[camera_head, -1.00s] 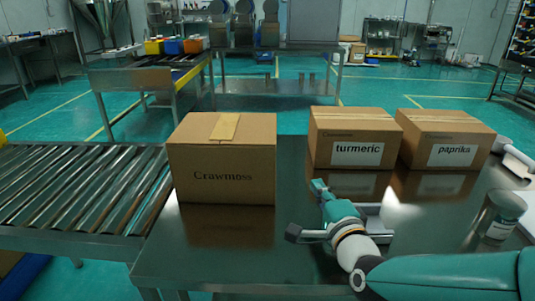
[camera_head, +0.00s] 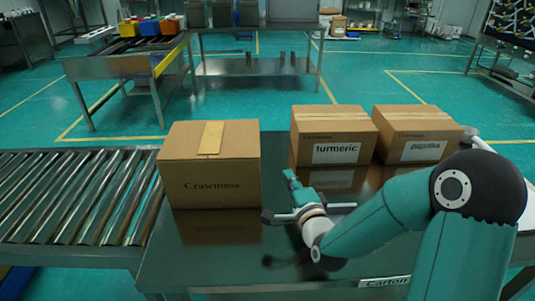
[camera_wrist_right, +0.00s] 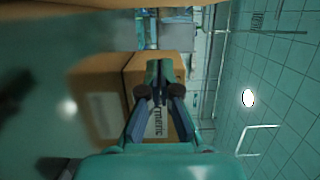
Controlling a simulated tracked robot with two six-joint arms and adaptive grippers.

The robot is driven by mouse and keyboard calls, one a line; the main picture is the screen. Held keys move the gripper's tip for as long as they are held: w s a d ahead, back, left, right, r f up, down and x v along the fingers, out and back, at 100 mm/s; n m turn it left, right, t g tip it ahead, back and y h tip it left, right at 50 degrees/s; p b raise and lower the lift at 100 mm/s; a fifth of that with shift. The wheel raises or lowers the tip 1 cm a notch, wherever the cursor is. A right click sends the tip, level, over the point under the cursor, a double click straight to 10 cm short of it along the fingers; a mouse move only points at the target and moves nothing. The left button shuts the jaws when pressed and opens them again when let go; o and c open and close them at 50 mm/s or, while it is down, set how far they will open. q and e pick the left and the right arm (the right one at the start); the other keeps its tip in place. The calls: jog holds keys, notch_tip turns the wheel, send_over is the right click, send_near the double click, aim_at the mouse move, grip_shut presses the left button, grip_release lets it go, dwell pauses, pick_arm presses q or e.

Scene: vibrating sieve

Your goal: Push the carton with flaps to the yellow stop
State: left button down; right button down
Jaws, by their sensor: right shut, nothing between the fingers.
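A brown carton marked Crawmoss (camera_head: 212,182) stands upright on the dark steel table (camera_head: 215,265), at its left side next to the roller conveyor. A lighter tan strip lies on its top; the flaps cannot be made out clearly. My right gripper (camera_head: 290,177) is just right of this carton, low over the table, apart from it in the picture. It is shut and empty; its fingers also show in the right wrist view (camera_wrist_right: 160,80), in front of the turmeric carton. No yellow stop can be made out. My left gripper is not in view.
The turmeric carton (camera_head: 335,135) and the paprika carton (camera_head: 418,134) stand side by side at the table's back right. The roller conveyor (camera_head: 75,195) adjoins the table on the left. Bare table lies in front of the Crawmoss carton.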

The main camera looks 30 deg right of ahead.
jog(key=x, duration=0.5)
jog(key=shift+w, duration=0.25)
jog(key=shift+w+a, duration=0.25)
jog(key=shift+a, duration=0.35)
jog(key=shift+w+a, duration=0.25)
jog(key=shift+a, duration=0.35)
jog(key=shift+w+a, duration=0.3)
jog(key=shift+a, duration=0.15)
